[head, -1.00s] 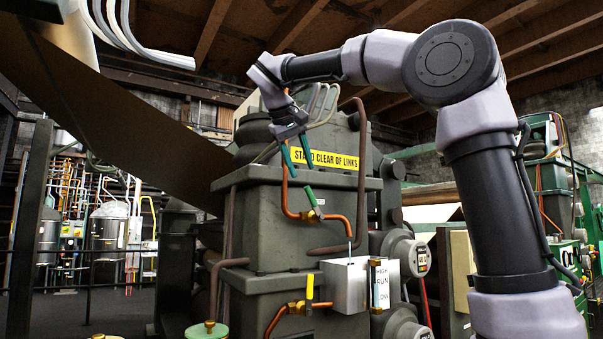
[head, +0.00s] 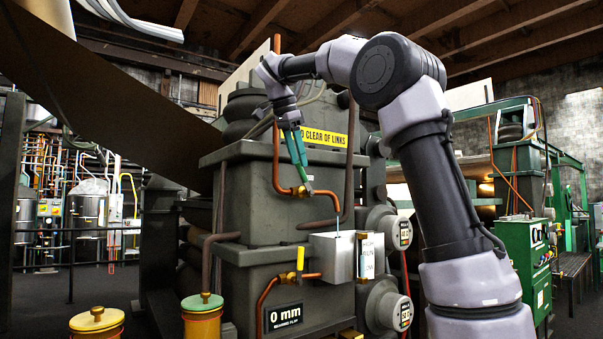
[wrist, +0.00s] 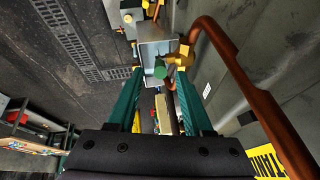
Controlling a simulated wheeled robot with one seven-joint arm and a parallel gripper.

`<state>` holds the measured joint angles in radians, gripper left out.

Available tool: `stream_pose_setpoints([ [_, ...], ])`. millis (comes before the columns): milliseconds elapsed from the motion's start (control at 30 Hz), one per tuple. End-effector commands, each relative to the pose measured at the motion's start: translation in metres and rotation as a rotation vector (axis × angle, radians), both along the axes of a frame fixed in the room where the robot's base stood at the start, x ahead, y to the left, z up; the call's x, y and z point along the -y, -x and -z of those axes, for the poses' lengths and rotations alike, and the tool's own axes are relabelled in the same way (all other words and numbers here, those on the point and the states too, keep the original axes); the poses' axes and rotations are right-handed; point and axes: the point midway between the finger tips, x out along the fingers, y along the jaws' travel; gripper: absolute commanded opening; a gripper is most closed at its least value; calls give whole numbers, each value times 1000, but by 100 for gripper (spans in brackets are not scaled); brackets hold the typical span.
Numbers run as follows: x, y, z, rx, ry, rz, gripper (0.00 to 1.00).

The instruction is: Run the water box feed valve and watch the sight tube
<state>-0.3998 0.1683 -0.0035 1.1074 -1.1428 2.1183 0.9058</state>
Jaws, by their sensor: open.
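The grey metal water box (head: 330,258) is mounted on the front of the dark green machine housing. The sight tube (head: 359,262), with brass ends, stands at its right beside a white HIGH/RUN/LOW plate (head: 371,250); its water level is too small to read. Above, a valve with a green handle (head: 308,184) sits on a copper pipe. In the wrist view the green handle end (wrist: 160,71) shows between my fingers, with its brass body (wrist: 181,57) behind. My gripper (head: 299,160) is open, its teal fingers pointing down just above the handle; contact cannot be told.
A lower yellow-handled valve (head: 300,259) sits on another copper pipe (head: 264,300). A vertical copper pipe (head: 276,100) rises close to my gripper. Yellow pots (head: 97,322) stand at lower left.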

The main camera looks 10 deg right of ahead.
Motion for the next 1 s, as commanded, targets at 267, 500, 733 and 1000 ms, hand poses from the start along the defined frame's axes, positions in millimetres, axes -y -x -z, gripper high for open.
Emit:
stream_pose_setpoints([
  [267, 13, -11, 36, -1, 0, -1, 51],
  [500, 15, -13, 42, 1, 0, -1, 51],
  [733, 15, -13, 42, 1, 0, -1, 20],
  [1000, 15, -13, 42, 0, 0, -2, 0],
])
